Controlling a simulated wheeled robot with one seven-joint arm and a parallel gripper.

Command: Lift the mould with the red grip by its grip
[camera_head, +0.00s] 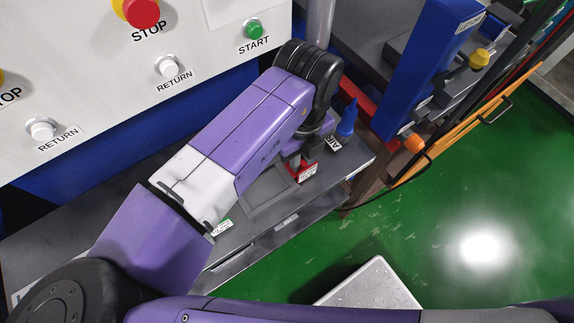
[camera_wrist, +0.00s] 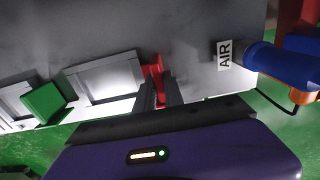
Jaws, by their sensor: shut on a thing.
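The red grip (camera_wrist: 153,71) shows in the wrist view right at the fingertips of my gripper (camera_wrist: 160,92). The fingers are close together and shut on it, partly hiding it. In the head view a red part with a white label (camera_head: 304,173) shows just below my gripper (camera_head: 298,158). The mould body under the grip is mostly hidden by the fingers and my wrist. I cannot tell whether it is clear of the surface.
A green block (camera_wrist: 45,102) lies left of a grey rectangular frame (camera_wrist: 103,77). A blue nozzle (camera_head: 348,118) stands right of my gripper, by the AIR label. A blue post (camera_head: 420,65) rises further right. The grey bench (camera_head: 345,165) ends above the green floor.

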